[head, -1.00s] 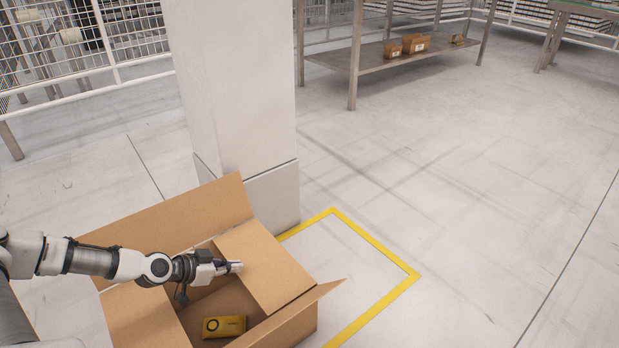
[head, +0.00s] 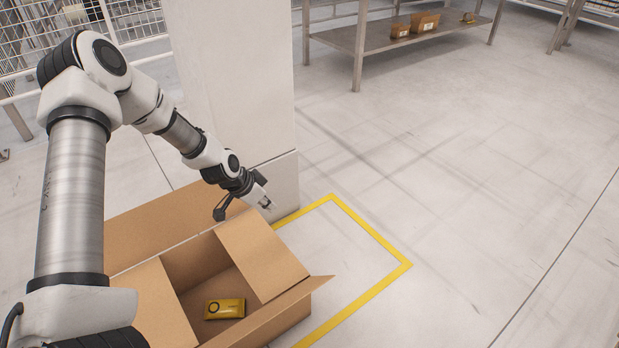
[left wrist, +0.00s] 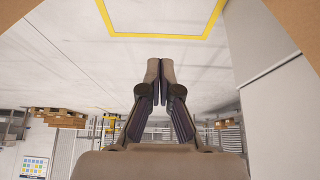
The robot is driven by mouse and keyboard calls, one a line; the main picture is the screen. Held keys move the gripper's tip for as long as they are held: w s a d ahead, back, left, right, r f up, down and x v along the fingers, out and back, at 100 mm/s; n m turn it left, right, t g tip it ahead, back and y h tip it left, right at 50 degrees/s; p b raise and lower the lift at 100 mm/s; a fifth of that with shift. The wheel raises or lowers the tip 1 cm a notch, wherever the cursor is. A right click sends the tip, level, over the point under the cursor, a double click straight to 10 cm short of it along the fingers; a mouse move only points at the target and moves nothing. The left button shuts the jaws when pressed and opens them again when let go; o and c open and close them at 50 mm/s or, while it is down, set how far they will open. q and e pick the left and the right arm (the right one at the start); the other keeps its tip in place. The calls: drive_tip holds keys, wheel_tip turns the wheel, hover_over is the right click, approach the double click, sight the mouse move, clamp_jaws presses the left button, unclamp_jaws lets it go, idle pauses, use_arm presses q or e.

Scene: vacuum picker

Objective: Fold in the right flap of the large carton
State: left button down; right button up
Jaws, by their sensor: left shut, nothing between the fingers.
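The large brown carton (head: 285,325) stands open at the bottom of the head view. Its right flap (head: 262,255) lies inward over the right part of the opening. The left flap (head: 160,305) also lies inward at the left. The far flap (head: 165,228) stands up and leans outward; the near flap (head: 285,305) sticks out toward the lower right. A yellow packet (head: 225,308) lies inside. My left gripper (head: 268,204) is shut and empty, above and beyond the right flap, apart from it. Its closed fingers (left wrist: 167,85) show in the left wrist view. My right gripper is out of view.
A white pillar (head: 235,100) stands right behind the carton, close to my left gripper. A yellow floor outline (head: 372,237) lies to the right, with open floor beyond. A metal table (head: 375,40) with small boxes stands at the back.

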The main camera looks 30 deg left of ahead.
use_arm(q)
drive_tip(key=w+d+g+y+p, duration=0.2)
drive_tip(key=w+d+g, duration=0.3)
drive_tip(key=w, duration=0.6)
